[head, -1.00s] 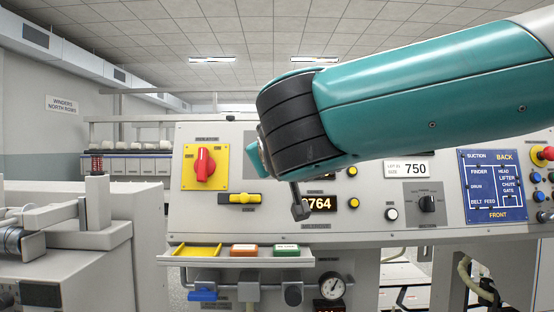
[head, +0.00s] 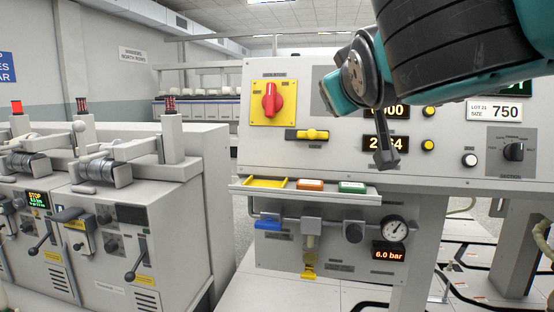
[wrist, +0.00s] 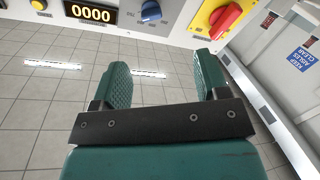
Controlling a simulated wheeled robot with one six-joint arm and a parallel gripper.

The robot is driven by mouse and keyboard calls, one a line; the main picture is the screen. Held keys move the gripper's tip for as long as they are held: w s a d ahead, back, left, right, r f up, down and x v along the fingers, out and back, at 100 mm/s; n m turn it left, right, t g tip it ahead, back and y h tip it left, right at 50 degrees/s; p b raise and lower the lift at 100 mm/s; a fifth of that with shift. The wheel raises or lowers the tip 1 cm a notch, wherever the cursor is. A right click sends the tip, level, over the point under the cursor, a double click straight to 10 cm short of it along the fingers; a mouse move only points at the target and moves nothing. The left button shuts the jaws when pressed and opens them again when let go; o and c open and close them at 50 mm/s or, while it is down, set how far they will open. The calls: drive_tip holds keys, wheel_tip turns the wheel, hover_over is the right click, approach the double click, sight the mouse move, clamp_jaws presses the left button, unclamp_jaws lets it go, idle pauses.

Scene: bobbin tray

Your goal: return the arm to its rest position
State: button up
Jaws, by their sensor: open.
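My arm (head: 480,50) reaches in from the upper right of the head view, in front of the control panel. My gripper (wrist: 162,78) shows in the wrist view with two green ridged fingers spread apart and nothing between them. In the head view only a teal part of the gripper (head: 338,93) shows at the arm's end, and its fingers are not clear there. The arm's end overlaps the panel's displays in the picture. I see no contact with the panel.
The control panel (head: 300,145) has a red rotary switch (head: 270,98) on a yellow plate. Grey winding machines (head: 135,225) stand at left. Open space shows above the machines.

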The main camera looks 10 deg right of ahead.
drive_tip(key=s+f+n+g+y+p, duration=0.1)
drive_tip(key=s+f+g+y+p, duration=0.15)
drive_tip(key=f+g, duration=0.35)
drive_tip(key=s+f+n+g+y+p, duration=0.1)
drive_tip(key=s+f+g+y+p, duration=0.2)
drive_tip(key=f, duration=0.5)
drive_tip(key=s+a+f+n+g+y+p, duration=0.1)
drive_tip(key=s+f+g, duration=0.3)
drive_tip(key=s, duration=1.3)
drive_tip(key=g+p, duration=0.1)
drive_tip(key=g, duration=0.2)
drive_tip(key=shift+g+y, duration=0.3)
drive_tip(key=shift+y, duration=0.05)
